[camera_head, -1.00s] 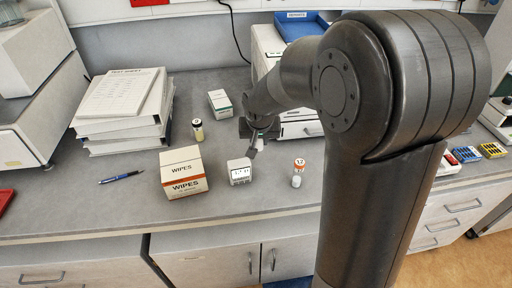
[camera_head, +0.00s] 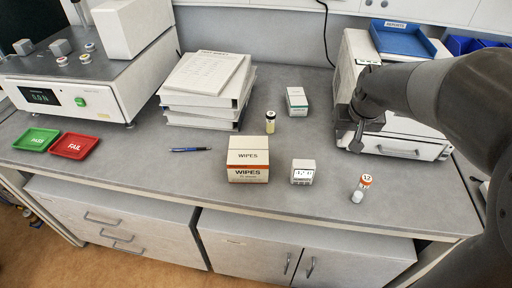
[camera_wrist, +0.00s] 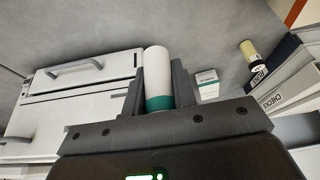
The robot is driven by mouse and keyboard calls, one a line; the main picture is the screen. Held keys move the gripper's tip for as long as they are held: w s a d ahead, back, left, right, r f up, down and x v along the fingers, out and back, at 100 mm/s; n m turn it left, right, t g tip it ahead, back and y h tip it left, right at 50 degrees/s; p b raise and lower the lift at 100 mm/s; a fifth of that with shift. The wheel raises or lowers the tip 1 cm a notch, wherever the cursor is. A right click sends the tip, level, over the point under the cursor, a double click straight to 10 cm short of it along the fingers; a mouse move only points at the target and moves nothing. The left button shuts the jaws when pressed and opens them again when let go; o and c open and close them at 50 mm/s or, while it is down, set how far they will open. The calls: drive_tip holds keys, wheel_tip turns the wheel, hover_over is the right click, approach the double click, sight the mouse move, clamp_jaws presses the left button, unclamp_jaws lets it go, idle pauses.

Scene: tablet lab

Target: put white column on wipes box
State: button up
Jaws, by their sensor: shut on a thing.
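The white column (camera_wrist: 157,72), white with a green band at its lower part, is between the fingers of my gripper (camera_wrist: 155,85) in the wrist view. The gripper is shut on it. In the head view my gripper (camera_head: 357,132) is above the bench, in front of the white drawer unit, and I cannot make out the column there. The wipes box (camera_head: 248,160), white with an orange band, stands on the bench to the left of and nearer than my gripper. Its top looks clear.
The drawer unit (camera_head: 405,144) is close to my gripper.

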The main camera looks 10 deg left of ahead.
drive_tip(key=s+a+r+n+y, duration=0.1)
drive_tip(key=a+r+n, duration=0.2)
drive_tip(key=a, duration=0.5)
drive_tip(key=s+a+r+n+y, duration=0.1)
drive_tip(key=a+r+n, duration=0.2)
drive_tip(key=a, duration=0.4)
hover_over(246, 145)
drive_tip(key=s+d, duration=0.1)
drive_tip(key=shift+g, duration=0.4)
wheel_tip(246, 145, down, 7)
drive_tip(key=shift+s+r, duration=0.1)
drive_tip(key=shift+r, duration=0.05)
drive_tip(key=shift+a, duration=0.15)
drive_tip(key=shift+f, duration=2.15)
drive_tip(key=o, duration=1)
drive_tip(key=shift+f, duration=0.1)
